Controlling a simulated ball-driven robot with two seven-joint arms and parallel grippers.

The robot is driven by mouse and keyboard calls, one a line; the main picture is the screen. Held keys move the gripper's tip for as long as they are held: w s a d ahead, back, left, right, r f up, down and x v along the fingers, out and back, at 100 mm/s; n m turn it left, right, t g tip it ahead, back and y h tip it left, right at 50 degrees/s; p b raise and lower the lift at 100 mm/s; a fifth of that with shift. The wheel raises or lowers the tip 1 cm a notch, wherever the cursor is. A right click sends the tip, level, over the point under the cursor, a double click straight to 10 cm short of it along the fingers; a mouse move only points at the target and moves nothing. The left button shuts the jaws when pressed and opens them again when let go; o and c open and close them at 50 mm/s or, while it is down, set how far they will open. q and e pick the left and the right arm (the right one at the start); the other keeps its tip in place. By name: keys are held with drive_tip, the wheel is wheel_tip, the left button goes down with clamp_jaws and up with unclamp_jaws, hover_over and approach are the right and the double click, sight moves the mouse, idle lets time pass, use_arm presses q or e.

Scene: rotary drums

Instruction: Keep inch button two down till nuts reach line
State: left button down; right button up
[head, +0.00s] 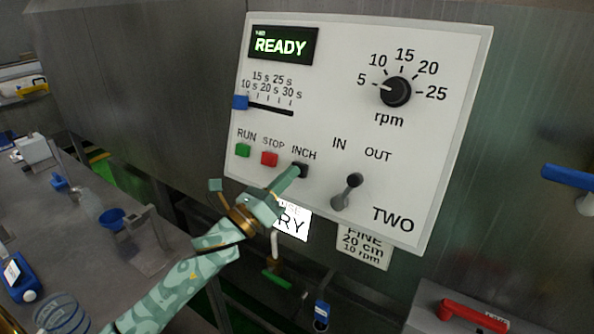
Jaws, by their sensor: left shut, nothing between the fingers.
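The white control panel marked TWO (420,190) is fixed on a grey metal wall, and its display (283,45) reads READY in green. The black INCH button (301,170) is at the right end of the lower button row. My left gripper (296,172) is shut and empty, with its fingertips at the INCH button, partly covering it. Whether the button is pressed in cannot be told. No nuts and no line can be made out. My right gripper is not in view.
Beside INCH are a red STOP button (269,159) and a green RUN button (243,150). A grey IN/OUT lever (346,191) is close on the right. Above are a blue slider (240,102) and a black rpm knob (395,91). A cluttered bench (125,265) stands left.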

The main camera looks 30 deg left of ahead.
use_arm(q)
drive_tip(key=shift+w+f, duration=0.15)
drive_tip(key=shift+w, duration=0.2)
idle(1.5)
drive_tip(key=shift+s, duration=0.1)
idle(0.5)
drive_tip(key=shift+s+r, duration=0.35)
drive_tip(key=shift+s, duration=0.4)
drive_tip(key=shift+s+a+r+p, duration=0.1)
drive_tip(key=shift+s+r+p, duration=0.25)
drive_tip(key=shift+s, duration=0.45)
drive_tip(key=shift+s+a+r+p, duration=0.1)
drive_tip(key=shift+s+r+p, duration=0.1)
drive_tip(key=shift+s+p, duration=0.4)
drive_tip(key=shift+s+a+r+p, duration=0.15)
drive_tip(key=shift+s+r, duration=0.15)
drive_tip(key=shift+s, duration=0.65)
drive_tip(key=shift+d, duration=0.1)
